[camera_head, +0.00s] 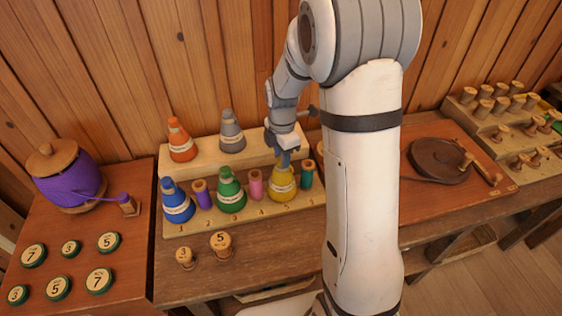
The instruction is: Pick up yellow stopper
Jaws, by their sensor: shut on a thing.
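The yellow stopper (283,183) is cone-shaped with a pale label band. It is upright at the front row of the pale wooden stepped rack, between a pink spool and a teal spool. My gripper (285,159) comes down from above and is shut on the top of the yellow stopper. The fingers hide its tip. I cannot tell whether its base still touches the rack.
The rack (185,229) also holds a blue cone (177,202), a green cone (231,191), a pink spool (255,184), a teal spool (306,174), an orange cone (181,141) and a grey cone (231,132). My arm hides the right part.

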